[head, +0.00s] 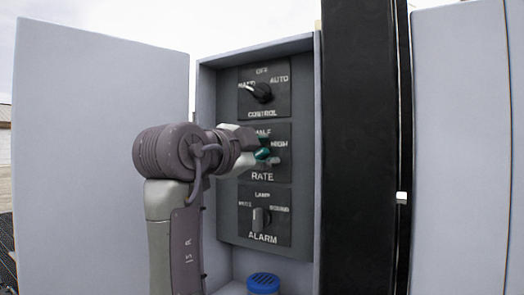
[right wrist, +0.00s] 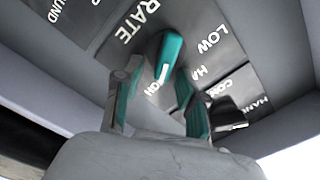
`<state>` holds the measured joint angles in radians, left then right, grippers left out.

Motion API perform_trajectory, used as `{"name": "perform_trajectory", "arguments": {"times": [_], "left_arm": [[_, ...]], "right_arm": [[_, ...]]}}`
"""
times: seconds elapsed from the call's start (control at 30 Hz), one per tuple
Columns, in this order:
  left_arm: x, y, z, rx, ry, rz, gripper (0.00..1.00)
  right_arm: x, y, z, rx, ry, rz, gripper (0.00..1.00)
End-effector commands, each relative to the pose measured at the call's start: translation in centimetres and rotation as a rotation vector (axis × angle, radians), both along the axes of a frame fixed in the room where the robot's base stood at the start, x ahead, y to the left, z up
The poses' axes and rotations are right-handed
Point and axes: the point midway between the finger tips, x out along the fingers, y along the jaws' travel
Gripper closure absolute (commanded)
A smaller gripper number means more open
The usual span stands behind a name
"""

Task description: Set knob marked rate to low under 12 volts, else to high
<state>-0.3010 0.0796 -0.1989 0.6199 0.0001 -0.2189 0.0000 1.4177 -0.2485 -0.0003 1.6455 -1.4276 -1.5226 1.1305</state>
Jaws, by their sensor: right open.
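The RATE knob (right wrist: 171,52) is a teal bar knob on a dark plate. In the right wrist view its white mark is at the end towards the partly hidden HIGH label. LOW and part of HALF also show there. In the head view the RATE plate (head: 264,182) is the middle one, and my gripper covers much of its knob and the LOW side. My right gripper (head: 262,148) is at this plate. In the right wrist view its open fingers (right wrist: 158,76) point at the knob, one towards each side; contact cannot be told. No voltage reading shows. My left gripper is out of view.
Above is the CONTROL knob (head: 258,91), black; below is the ALARM knob (head: 261,218), grey. The grey box (head: 226,247) has an open door (head: 95,150) on the left. A blue-capped object (head: 263,283) stands below. A black post (head: 357,150) is close on the right.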

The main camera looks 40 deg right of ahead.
Motion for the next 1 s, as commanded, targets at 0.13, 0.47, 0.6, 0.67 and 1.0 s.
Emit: {"name": "perform_trajectory", "arguments": {"times": [0.13, 0.47, 0.6, 0.67, 1.0], "left_arm": [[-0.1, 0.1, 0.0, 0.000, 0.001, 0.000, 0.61], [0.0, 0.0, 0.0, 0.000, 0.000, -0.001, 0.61], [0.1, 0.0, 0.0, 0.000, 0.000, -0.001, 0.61], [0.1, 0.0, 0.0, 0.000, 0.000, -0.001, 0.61], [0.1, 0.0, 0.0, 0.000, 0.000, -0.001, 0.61]], "right_arm": [[-0.4, 1.1, 0.0, -0.001, 0.001, 0.003, 0.59], [-2.9, 7.4, 0.0, -0.001, 0.001, 0.005, 0.59], [-3.9, 9.5, 0.0, -0.002, -0.001, 0.001, 0.59], [-4.1, 10.1, 0.0, -0.001, -0.001, 0.000, 0.59], [-4.5, 11.0, 0.0, 0.000, 0.000, 0.000, 0.59]]}}
